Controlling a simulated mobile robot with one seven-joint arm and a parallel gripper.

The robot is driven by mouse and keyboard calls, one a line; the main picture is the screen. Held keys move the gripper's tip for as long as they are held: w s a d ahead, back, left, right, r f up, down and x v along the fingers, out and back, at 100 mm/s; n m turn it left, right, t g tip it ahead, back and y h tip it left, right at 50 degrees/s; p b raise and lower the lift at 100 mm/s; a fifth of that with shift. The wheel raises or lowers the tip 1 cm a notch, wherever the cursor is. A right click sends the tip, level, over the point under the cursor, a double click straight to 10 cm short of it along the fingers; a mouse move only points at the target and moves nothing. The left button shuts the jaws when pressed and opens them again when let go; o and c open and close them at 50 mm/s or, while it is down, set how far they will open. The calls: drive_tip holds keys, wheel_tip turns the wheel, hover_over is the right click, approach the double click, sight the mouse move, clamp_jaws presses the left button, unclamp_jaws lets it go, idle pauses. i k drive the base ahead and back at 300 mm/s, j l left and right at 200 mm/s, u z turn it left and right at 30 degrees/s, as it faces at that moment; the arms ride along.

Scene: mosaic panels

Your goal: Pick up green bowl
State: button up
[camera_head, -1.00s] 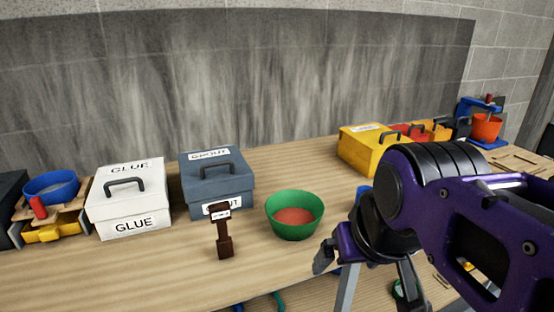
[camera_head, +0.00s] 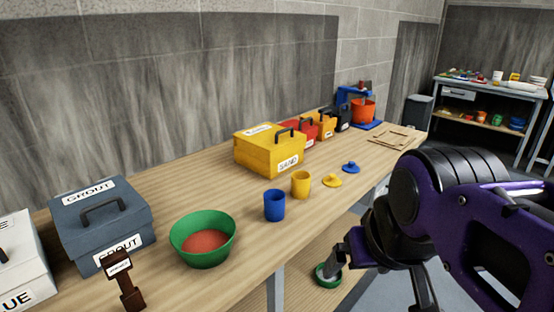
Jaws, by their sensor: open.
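The green bowl (camera_head: 181,242) stands upright on the wooden bench, left of centre in the head view, with reddish-orange contents inside. My purple and black gripper (camera_head: 373,290) is at the lower right, in front of the bench edge and well to the right of the bowl. It is open, with its fingers pointing down and nothing seen between them. The lower finger ends run close to the bottom of the picture.
A grey grout box (camera_head: 102,222) and a small brown labelled stand (camera_head: 126,284) are left of the bowl. A blue cup (camera_head: 274,206) and a yellow cup (camera_head: 300,184) stand to its right. A yellow sand box (camera_head: 268,152) is behind. A green round item (camera_head: 327,276) lies on the lower shelf.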

sight(203, 239)
drive_tip(key=i+l, duration=0.25)
drive_tip(key=l, duration=0.15)
drive_tip(key=i+l, duration=0.3)
drive_tip(key=i+l+u, duration=0.25)
drive_tip(key=l+u, duration=0.25)
drive_tip(key=l, duration=0.15)
drive_tip(key=l+u, duration=0.15)
drive_tip(key=u, duration=0.3)
drive_tip(key=k+l+u, duration=0.1)
drive_tip(key=u, duration=0.35)
drive_tip(key=k+u, duration=0.15)
drive_tip(key=u, duration=0.3)
drive_tip(key=k+l+u, duration=0.1)
drive_tip(key=k, duration=0.25)
drive_tip(key=k+l+u, duration=0.1)
drive_tip(key=k, duration=0.25)
drive_tip(key=i+j+z, duration=0.1)
drive_tip(key=i, duration=0.45)
drive_tip(key=i+j+z, duration=0.1)
drive_tip(key=i+j, duration=0.25)
drive_tip(key=i, duration=0.15)
